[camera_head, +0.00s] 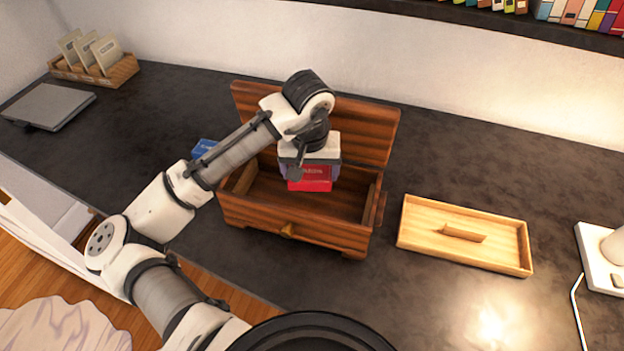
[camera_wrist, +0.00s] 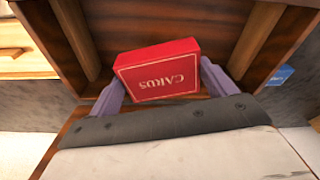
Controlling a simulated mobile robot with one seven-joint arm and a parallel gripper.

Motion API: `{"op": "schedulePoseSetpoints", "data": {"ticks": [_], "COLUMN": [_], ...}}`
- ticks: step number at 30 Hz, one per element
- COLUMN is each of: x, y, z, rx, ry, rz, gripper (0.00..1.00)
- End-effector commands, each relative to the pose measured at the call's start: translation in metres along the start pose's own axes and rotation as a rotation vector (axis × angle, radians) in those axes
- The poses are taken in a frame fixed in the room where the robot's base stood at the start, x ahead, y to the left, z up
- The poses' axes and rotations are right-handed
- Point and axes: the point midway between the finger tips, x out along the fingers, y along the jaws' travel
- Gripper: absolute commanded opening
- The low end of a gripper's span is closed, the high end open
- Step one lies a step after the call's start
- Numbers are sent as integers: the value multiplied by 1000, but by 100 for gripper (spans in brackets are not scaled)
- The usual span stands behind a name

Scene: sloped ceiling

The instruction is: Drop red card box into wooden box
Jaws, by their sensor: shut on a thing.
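The red card box (camera_head: 310,180) is held between the fingers of my gripper (camera_head: 309,172). In the wrist view the red card box (camera_wrist: 158,71), lettered "CARDS", sits between the two purple fingers of my gripper (camera_wrist: 163,85), which is shut on it. The wooden box (camera_head: 290,229) is dark brown, with its lid (camera_head: 362,132) raised at the back. My gripper and the card box are over its open interior. In the wrist view the wooden box's walls (camera_wrist: 258,45) show around the card box. I cannot tell how far the card box is above the floor of the wooden box.
A light wooden tray (camera_head: 415,226) with a raised bar lies right of the wooden box. A blue box (camera_head: 204,147) is partly behind my arm at the left. A grey flat device (camera_head: 47,105) and a card holder (camera_head: 122,71) are far left. A white lamp base (camera_head: 597,262) is at right.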

Motion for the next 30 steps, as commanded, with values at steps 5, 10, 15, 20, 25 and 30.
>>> {"op": "schedulePoseSetpoints", "data": {"ticks": [5,10,15,20,25,30], "x": [8,8,8,8,5,-16], "y": [0,0,0,0,0,0], "z": [1,1,1,1,1,1], "rx": [-1,-1,-1,-1,-1,-1], "ry": [0,0,0,0,0,3], "rz": [0,0,0,0,0,0], "gripper": [56,56,95,100,100,100]}}
